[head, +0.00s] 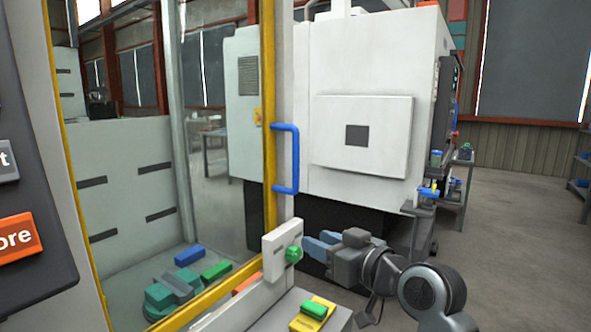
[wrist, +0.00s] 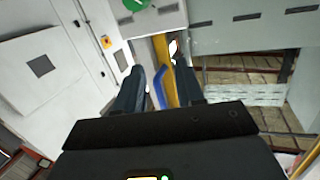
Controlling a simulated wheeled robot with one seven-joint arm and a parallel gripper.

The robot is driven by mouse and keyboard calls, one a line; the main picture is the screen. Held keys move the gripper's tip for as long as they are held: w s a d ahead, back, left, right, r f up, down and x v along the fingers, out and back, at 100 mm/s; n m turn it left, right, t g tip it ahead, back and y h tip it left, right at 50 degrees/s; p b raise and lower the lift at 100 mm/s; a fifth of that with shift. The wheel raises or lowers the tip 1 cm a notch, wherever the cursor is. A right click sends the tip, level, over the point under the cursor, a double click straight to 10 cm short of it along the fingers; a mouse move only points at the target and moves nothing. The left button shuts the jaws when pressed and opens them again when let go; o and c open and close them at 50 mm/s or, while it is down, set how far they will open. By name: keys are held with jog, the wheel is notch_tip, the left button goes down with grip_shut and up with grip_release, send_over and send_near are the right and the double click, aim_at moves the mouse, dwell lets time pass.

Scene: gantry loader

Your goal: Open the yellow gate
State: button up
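The yellow gate (head: 269,110) is a yellow-framed clear panel on the left of the head view; its right edge stands against a pale post, and it looks closed. A blue upright bar handle (head: 294,160) is on that edge. My gripper (head: 312,244) is below and right of the handle, beside a white box with a green button (head: 293,254). Its fingers are apart and empty. In the wrist view the handle (wrist: 158,90) and the yellow frame (wrist: 163,60) appear between the open fingers (wrist: 160,72), farther off. No contact shows.
A large white machine (head: 362,100) stands behind. A yellow pad with a green block (head: 316,311) is at the bottom, below my gripper. Several coloured parts (head: 187,255) lie behind the panel. A dark sign panel (head: 30,210) fills the left edge.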

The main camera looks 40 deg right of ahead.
jog(key=n+t+y+p, duration=0.1)
jog(key=n+y, duration=0.1)
send_near(298, 152)
jog(key=w, duration=0.5)
jog(key=w+p, duration=0.1)
jog(key=w, duration=0.4)
jog(key=shift+w+a+p, duration=0.3)
jog(key=shift+w+a, duration=0.1)
jog(key=shift+c, duration=0.2)
grip_shut()
